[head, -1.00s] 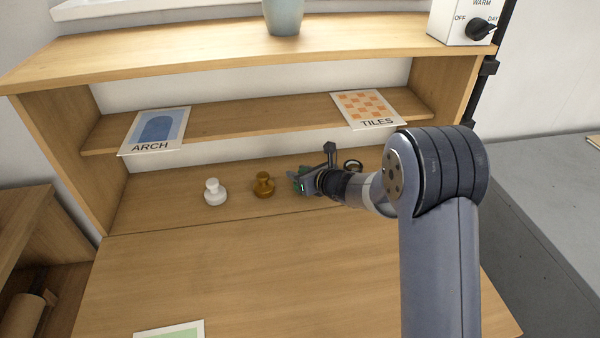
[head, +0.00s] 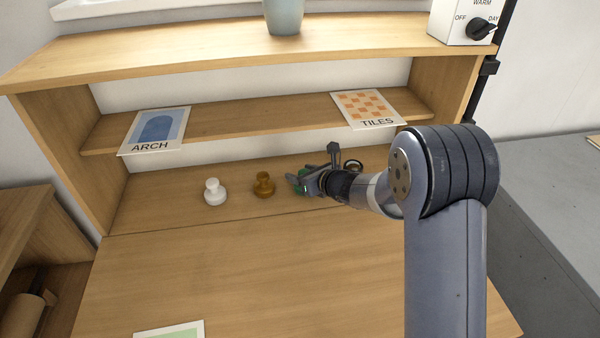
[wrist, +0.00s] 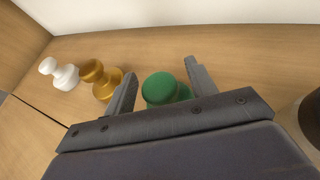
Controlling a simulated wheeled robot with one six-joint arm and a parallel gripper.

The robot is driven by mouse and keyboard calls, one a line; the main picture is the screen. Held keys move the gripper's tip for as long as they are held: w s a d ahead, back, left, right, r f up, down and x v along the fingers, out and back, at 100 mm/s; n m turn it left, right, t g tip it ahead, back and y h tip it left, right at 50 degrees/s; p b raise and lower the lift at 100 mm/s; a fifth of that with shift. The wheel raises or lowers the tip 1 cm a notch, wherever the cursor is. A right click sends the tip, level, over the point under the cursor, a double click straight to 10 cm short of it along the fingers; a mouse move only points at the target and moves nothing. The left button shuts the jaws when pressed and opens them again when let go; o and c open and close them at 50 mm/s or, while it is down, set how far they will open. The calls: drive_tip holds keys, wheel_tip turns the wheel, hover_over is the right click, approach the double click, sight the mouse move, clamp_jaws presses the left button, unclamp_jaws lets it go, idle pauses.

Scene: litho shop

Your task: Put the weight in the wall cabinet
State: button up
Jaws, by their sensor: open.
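Three knob-topped pieces shaped like small weights stand in a row on the desk's back ledge: a white one (head: 215,192), a brass-coloured one (head: 264,184) and a green one (head: 301,185). I cannot tell from the frames which one the task means. My gripper (head: 305,178) is low at the green one, which it partly hides in the head view. In the wrist view the green piece (wrist: 160,88) stands between my open fingers (wrist: 161,74), with no clear sign of contact. The brass piece (wrist: 100,78) is just outside the left finger. No wall cabinet is identifiable.
A dark round object (head: 353,165) stands right of my gripper. A shelf (head: 240,117) above holds ARCH (head: 157,129) and TILES (head: 367,108) prints. A vase (head: 284,15) and dial box (head: 460,22) stand on top. The front desktop (head: 270,275) is mostly clear.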

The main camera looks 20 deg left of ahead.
drive_tip(key=v, duration=1.1)
